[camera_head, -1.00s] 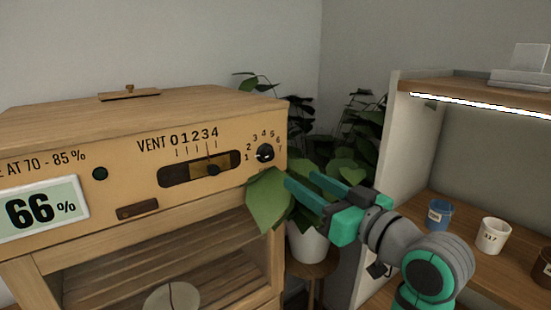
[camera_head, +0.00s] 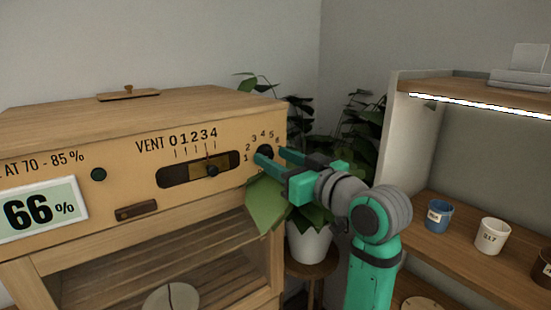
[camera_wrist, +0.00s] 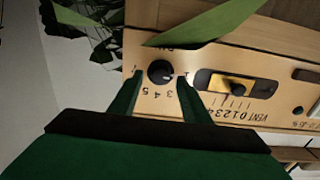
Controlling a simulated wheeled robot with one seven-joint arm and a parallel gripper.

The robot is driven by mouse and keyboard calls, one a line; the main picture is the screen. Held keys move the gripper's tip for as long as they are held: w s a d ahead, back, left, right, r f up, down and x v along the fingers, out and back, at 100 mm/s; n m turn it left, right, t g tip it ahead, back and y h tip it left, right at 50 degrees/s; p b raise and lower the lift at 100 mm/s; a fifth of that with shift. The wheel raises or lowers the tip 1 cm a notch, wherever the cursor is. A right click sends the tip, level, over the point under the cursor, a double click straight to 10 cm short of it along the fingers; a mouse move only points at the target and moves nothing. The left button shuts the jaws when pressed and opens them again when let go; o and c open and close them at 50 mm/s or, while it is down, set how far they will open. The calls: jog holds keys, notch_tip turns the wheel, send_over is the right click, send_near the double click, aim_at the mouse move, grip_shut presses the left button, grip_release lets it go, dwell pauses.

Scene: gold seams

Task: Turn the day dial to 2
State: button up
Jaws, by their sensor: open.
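The day dial (camera_head: 265,152) is a small round black knob at the right end of the wooden cabinet's front, with numbers in an arc around it. It also shows in the wrist view (camera_wrist: 160,72), where a pale mark shows on the knob. My gripper (camera_head: 268,156) is open, its fingers pointing at the panel on either side of the dial. In the wrist view its two dark green fingertips (camera_wrist: 158,80) flank the knob. I cannot tell whether they touch it. The finger in front hides part of the dial in the head view.
The vent slider (camera_head: 212,170) sits left of the dial, and a humidity display (camera_head: 40,204) reads 66%. Green leaves (camera_head: 266,204) of a potted plant hang close below the dial and my gripper. A shelf (camera_head: 460,245) with cups stands at the right.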

jog(key=shift+w+a, duration=0.2)
jog(key=shift+w, duration=0.1)
jog(key=c, duration=1)
jog(key=shift+m, duration=0.3)
jog(key=shift+d+f+m, duration=0.1)
jog(key=shift+m, duration=2.5)
